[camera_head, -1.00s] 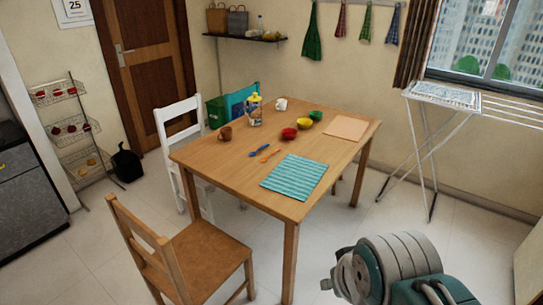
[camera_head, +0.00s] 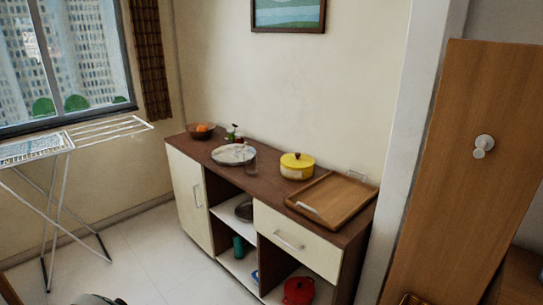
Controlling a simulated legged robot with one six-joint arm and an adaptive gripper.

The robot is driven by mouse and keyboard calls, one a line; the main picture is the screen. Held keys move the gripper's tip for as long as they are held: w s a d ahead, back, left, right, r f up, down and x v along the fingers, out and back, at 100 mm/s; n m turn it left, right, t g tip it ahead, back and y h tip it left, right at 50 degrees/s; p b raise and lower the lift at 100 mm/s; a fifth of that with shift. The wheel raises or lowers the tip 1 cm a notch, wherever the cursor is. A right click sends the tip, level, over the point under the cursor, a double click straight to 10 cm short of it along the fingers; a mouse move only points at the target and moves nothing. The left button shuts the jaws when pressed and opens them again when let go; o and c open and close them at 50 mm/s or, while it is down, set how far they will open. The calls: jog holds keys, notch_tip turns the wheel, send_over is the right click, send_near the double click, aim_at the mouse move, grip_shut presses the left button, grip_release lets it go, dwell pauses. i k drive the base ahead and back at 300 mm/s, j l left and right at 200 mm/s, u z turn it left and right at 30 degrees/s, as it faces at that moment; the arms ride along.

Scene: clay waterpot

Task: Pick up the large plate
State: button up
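A large round pale plate (camera_head: 233,154) with a greyish surface lies flat on the brown top of the sideboard (camera_head: 272,184), left of its middle. A clear glass (camera_head: 250,163) stands close to its right front edge. Small bottles (camera_head: 233,133) stand just behind it. Only a small grey piece of my arm shows at the bottom left edge. The fingers of my gripper are not in view.
The sideboard also bears a fruit bowl (camera_head: 201,131), a yellow pot (camera_head: 297,166) and a wooden tray (camera_head: 333,200). A red pot (camera_head: 298,291) sits low inside. A drying rack (camera_head: 62,150) stands left; a wooden door (camera_head: 460,170) is right. Floor in front is partly clear.

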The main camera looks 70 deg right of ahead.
aim_at(232, 155)
jog(key=z, duration=2.15)
jog(key=i+j+z, duration=0.1)
jog(key=i+j, duration=0.2)
jog(key=i+j+z, duration=0.1)
jog(key=i+j, duration=0.25)
jog(key=i+j+z, duration=0.1)
jog(key=i+j, duration=0.7)
jog(key=i+j+z, duration=0.15)
jog(key=i+j, duration=0.25)
jog(key=i+j+z, duration=0.1)
jog(key=i+j, duration=0.25)
jog(key=i+j+z, duration=0.1)
jog(key=i+j, duration=0.2)
jog(key=j, duration=0.25)
jog(key=i+j+z, duration=0.1)
jog(key=i+j, duration=0.2)
jog(key=j, duration=0.15)
